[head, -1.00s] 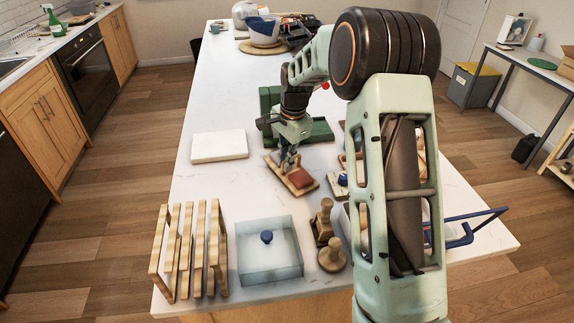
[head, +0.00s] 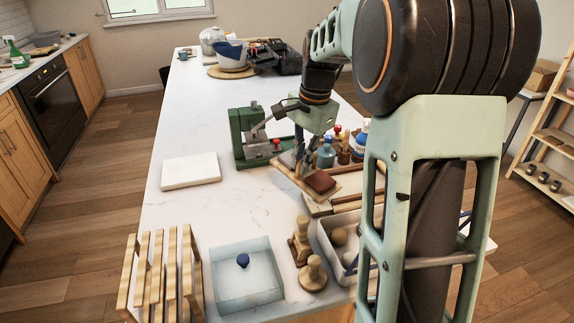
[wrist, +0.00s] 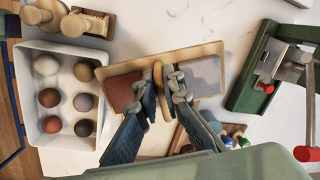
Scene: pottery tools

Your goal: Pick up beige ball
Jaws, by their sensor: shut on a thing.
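A light beige ball (wrist: 46,65) sits in the white bin (wrist: 62,45) at the left of the wrist view, among several brown, tan and dark balls. One tan ball (head: 338,236) shows in the bin in the head view; my arm hides part of the bin. My gripper (wrist: 158,88) is away from the balls. It is shut on the middle ridge of a wooden tray (wrist: 130,67) bearing a red-brown slab and a grey slab. In the head view, the tray (head: 287,182) looks tilted under my gripper (head: 299,165); I cannot tell whether it touches anything.
Wooden stamps (head: 312,272) stand beside the bin, near a clear blue box (head: 246,285) and a wooden rack (head: 160,275). A green press (head: 248,140) and small bottles (head: 325,154) are near my gripper. The counter's left middle is clear around a white slab (head: 190,170).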

